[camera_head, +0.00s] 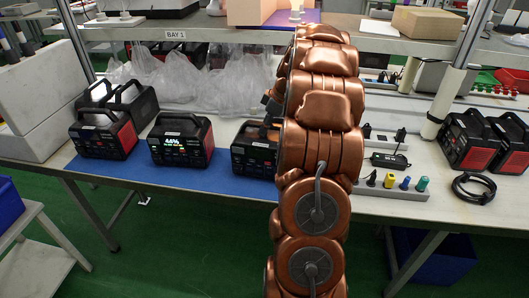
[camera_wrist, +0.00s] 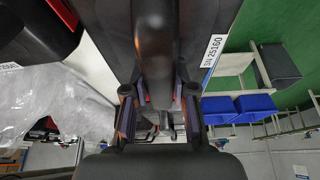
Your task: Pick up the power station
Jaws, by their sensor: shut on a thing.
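Black power stations with red side panels stand along the bench. One (camera_head: 181,139) in the middle has a lit screen, and a power station (camera_head: 104,136) stands to its left. A third power station (camera_head: 254,150) is partly hidden behind my arm and appears to rest on the blue mat (camera_head: 215,179). In the wrist view, my gripper (camera_wrist: 158,98) is shut on the dark handle (camera_wrist: 154,45) of a power station, with a finger on each side. That body carries a white serial label (camera_wrist: 214,50). My arm hides most of the gripper in the head view.
Clear plastic bags (camera_head: 240,86) lie behind the power stations under a shelf (camera_head: 190,32). To the right are a power strip (camera_head: 397,183) with coloured plugs, a coiled black cable (camera_head: 474,187) and more power stations (camera_head: 468,140). A metal post (camera_head: 447,103) stands on the right.

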